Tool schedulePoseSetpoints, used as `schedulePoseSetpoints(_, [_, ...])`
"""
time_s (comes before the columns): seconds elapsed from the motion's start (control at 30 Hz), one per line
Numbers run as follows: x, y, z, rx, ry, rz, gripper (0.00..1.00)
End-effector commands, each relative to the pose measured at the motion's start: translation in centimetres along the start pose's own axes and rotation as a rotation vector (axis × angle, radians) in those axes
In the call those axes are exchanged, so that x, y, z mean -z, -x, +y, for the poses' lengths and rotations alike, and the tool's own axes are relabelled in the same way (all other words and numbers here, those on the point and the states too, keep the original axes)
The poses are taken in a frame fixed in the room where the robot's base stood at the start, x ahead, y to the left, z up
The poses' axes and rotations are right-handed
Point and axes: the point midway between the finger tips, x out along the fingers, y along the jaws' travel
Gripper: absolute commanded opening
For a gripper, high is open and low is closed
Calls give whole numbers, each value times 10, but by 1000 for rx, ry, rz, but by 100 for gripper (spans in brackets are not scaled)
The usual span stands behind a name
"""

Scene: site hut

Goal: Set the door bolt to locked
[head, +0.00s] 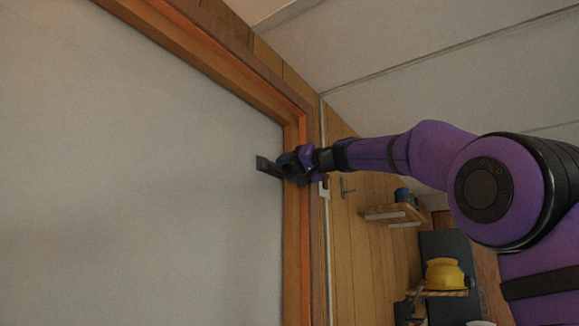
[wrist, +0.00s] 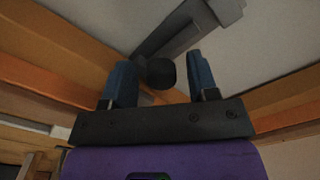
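The door bolt is a dark grey bar (head: 267,166) on the pale door (head: 150,170), close to the door's edge by the wooden frame. In the wrist view the bolt's grey bar (wrist: 192,32) runs slantwise across the top, with a dark round knob (wrist: 161,73) at its lower end. My gripper (head: 284,163) is at the bolt and hides part of it in the head view. In the wrist view my gripper (wrist: 159,66) has its two blue fingers apart, one on each side of the knob, with gaps showing. I cannot tell whether the bolt is locked.
The wooden door frame (head: 292,230) stands right beside my gripper. A light switch (head: 323,190), a wall hook (head: 346,188) and a small shelf (head: 385,213) are on the plank wall to the right. A yellow helmet (head: 444,272) sits lower right.

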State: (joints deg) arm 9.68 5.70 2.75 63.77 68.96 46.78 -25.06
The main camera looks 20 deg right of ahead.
Motion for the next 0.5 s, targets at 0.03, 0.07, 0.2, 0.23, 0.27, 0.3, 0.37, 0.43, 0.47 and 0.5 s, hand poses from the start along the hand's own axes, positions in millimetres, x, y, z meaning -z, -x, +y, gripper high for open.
schedulePoseSetpoints(0.03, [0, 0, 0, 0, 0, -1, 54])
schedulePoseSetpoints(0.07, [0, 0, 0, 0, 0, -1, 54])
schedulePoseSetpoints(0.2, [0, 5, 0, 0, 0, -1, 54])
schedulePoseSetpoints(0.23, [0, 8, 0, -1, 0, -1, 54])
schedulePoseSetpoints(0.27, [0, 11, 0, -1, 1, -1, 54])
schedulePoseSetpoints(0.3, [0, 17, -1, -2, 2, 0, 54])
schedulePoseSetpoints(0.37, [0, 27, 0, -2, 0, 1, 54])
schedulePoseSetpoints(0.43, [0, 40, -1, -2, 1, 1, 54])
schedulePoseSetpoints(0.47, [1, 46, -1, -2, 1, 1, 54])
schedulePoseSetpoints(0.5, [1, 54, -1, -2, 1, 2, 54])
